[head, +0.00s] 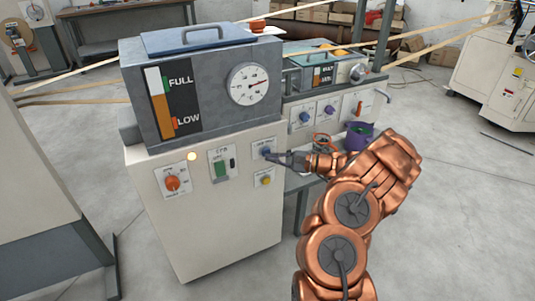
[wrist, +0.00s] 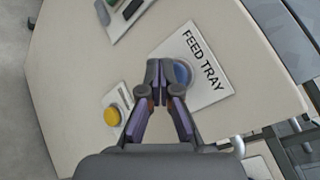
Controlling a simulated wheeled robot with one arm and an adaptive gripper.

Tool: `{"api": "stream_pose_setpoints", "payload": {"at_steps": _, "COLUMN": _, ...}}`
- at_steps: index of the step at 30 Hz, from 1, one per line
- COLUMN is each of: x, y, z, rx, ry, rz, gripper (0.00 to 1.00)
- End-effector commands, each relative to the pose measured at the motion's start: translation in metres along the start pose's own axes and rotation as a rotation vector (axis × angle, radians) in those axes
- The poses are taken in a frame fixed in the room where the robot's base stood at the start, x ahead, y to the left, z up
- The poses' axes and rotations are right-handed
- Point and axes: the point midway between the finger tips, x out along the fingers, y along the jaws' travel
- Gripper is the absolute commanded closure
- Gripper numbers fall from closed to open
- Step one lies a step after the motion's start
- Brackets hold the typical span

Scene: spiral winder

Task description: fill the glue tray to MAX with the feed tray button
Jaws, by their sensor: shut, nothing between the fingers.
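The feed tray button is a blue button (wrist: 182,73) on a white plate marked FEED TRAY. In the head view its plate (head: 264,147) is on the right part of the cream cabinet front. My gripper (wrist: 160,68) is shut and empty, with its fingertips at the left edge of the button, partly covering it. In the head view my gripper (head: 270,156) is right at the plate. I cannot tell whether the tips touch or press the button. A blue-grey box with a small level gauge (head: 322,75), likely the glue tray, stands behind; its lettering and level are too small to read.
The grey tank (head: 205,125) on the cabinet has a FULL/LOW gauge (head: 157,103), orange to about midway, and a dial (head: 248,84). A yellow button (wrist: 111,116) is below the feed plate. A green switch (head: 221,168), orange knob (head: 173,183) and purple pot (head: 358,138) are nearby.

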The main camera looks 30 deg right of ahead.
Motion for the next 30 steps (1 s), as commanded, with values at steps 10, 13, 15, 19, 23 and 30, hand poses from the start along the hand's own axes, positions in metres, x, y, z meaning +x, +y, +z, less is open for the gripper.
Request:
{"api": "stream_pose_setpoints", "payload": {"at_steps": 10, "x": -0.004, "y": 0.004, "z": 0.003, "rx": 0.000, "ry": -0.001, "rz": 0.001, "gripper": 1.00}}
{"api": "stream_pose_setpoints", "payload": {"at_steps": 13, "x": -0.004, "y": 0.004, "z": 0.004, "rx": 0.000, "ry": -0.001, "rz": 0.001, "gripper": 1.00}}
{"api": "stream_pose_setpoints", "payload": {"at_steps": 15, "x": -0.006, "y": 0.004, "z": 0.005, "rx": 0.001, "ry": -0.001, "rz": 0.000, "gripper": 1.00}}
{"api": "stream_pose_setpoints", "payload": {"at_steps": 19, "x": -0.013, "y": 0.009, "z": 0.009, "rx": 0.002, "ry": 0.000, "rz": -0.002, "gripper": 1.00}}
{"api": "stream_pose_setpoints", "payload": {"at_steps": 23, "x": -0.020, "y": 0.014, "z": 0.015, "rx": 0.002, "ry": -0.001, "rz": -0.002, "gripper": 1.00}}
{"api": "stream_pose_setpoints", "payload": {"at_steps": 30, "x": -0.033, "y": 0.024, "z": 0.025, "rx": 0.002, "ry": -0.002, "rz": -0.001, "gripper": 1.00}}
